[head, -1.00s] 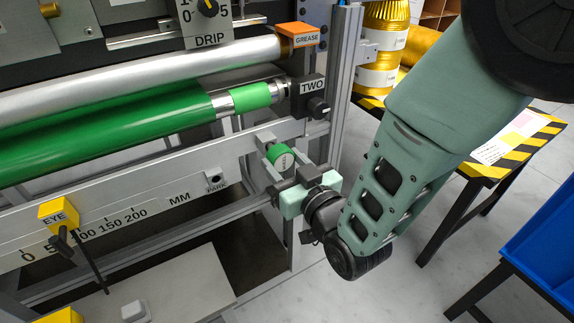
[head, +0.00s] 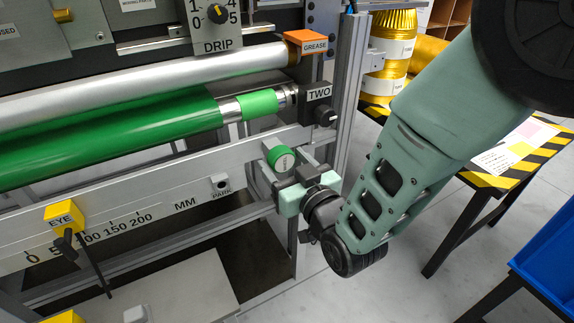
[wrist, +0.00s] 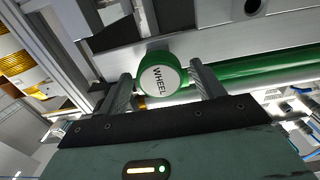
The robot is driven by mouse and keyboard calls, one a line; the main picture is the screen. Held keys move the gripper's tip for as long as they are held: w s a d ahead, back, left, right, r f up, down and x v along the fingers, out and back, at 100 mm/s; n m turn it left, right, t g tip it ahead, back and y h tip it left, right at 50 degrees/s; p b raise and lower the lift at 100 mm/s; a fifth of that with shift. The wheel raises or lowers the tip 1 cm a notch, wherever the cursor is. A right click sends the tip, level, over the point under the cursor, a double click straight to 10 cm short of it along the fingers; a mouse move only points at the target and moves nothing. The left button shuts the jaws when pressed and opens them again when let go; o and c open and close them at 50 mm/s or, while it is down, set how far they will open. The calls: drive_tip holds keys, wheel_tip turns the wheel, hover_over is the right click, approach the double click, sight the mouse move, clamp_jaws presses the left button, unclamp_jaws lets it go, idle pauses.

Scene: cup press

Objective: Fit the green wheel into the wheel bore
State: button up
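The green wheel (head: 280,159), its round white face marked WHEEL, is at the right end of the grey scale rail in the head view. In the wrist view the wheel (wrist: 158,75) faces me between my two fingertips. My gripper (head: 287,166) is open around it; in the wrist view a narrow gap shows between my gripper's right finger (wrist: 160,78) and the wheel's rim. The wheel sits against the rail's end. The bore is hidden behind the wheel, and I cannot tell how deep the wheel sits.
The green roller (head: 110,135) runs left above the rail (head: 160,200). A PARK socket (head: 220,184) is left of the wheel. A striped table (head: 490,180) stands at right.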

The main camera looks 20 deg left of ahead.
drive_tip(key=shift+d, duration=0.1)
drive_tip(key=shift+p+v, duration=2.6)
drive_tip(key=shift+v, duration=6.05)
drive_tip(key=shift+s, duration=0.1)
